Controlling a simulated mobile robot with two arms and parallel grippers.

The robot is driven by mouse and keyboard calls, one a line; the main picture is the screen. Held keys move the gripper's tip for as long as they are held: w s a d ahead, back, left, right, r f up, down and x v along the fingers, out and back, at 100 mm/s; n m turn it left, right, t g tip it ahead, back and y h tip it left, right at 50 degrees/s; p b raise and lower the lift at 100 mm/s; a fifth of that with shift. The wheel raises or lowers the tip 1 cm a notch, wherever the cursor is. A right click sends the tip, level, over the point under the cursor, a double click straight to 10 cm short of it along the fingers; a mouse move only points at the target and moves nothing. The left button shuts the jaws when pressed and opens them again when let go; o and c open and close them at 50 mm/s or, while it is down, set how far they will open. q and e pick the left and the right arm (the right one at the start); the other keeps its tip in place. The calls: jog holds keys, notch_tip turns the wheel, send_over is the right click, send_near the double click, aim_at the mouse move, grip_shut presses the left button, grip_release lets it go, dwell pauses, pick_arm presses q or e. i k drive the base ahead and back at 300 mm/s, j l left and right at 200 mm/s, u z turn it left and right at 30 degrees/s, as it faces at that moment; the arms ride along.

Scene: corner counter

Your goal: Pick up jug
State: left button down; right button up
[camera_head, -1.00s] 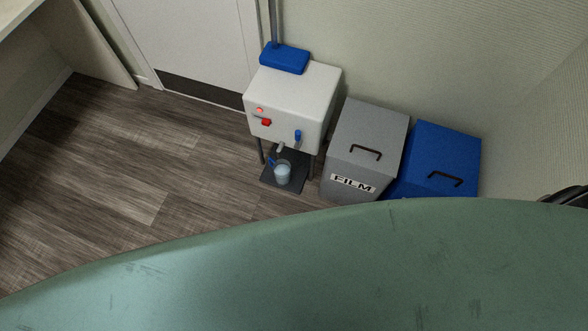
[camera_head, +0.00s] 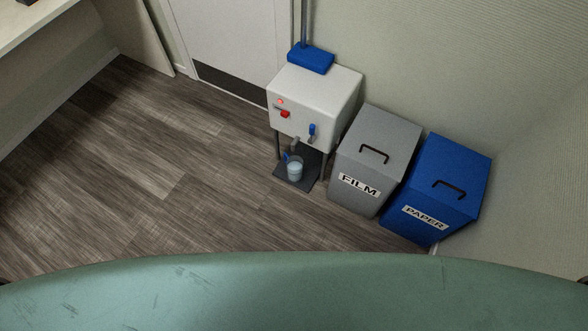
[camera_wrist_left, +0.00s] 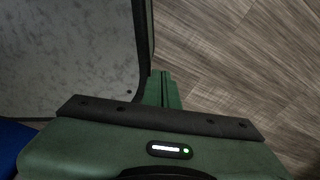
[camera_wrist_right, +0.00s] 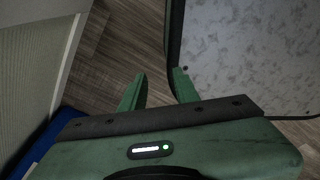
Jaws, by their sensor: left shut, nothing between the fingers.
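The jug (camera_head: 295,171) is a small clear vessel with a blue handle and what looks like water in it. It stands upright on a dark tray (camera_head: 311,179) below the spout of a white dispenser (camera_head: 317,91) in the head view. Neither gripper shows in the head view. My left gripper (camera_wrist_left: 162,76) is shut and empty over the wood floor in the left wrist view. My right gripper (camera_wrist_right: 155,80) has its fingers apart with nothing between them in the right wrist view. The jug shows in neither wrist view, and both grippers are away from it.
A grey FILM bin (camera_head: 376,151) and a blue PAPER bin (camera_head: 440,187) stand right of the dispenser against the wall. A white door (camera_head: 222,45) is behind. The wood floor (camera_head: 140,165) left of the dispenser is clear. A pale counter (camera_head: 32,22) is at upper left.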

aim_at(294, 163)
jog(key=i+j+z, duration=0.1)
jog(key=z, duration=0.25)
jog(key=j+z, duration=0.2)
jog(key=z, duration=0.15)
jog(key=j+z, duration=0.2)
jog(key=z, duration=0.15)
jog(key=j+z, duration=0.35)
jog(key=j, duration=0.9)
jog(key=j+z, duration=0.35)
jog(key=j, duration=0.95)
jog(key=k, duration=0.05)
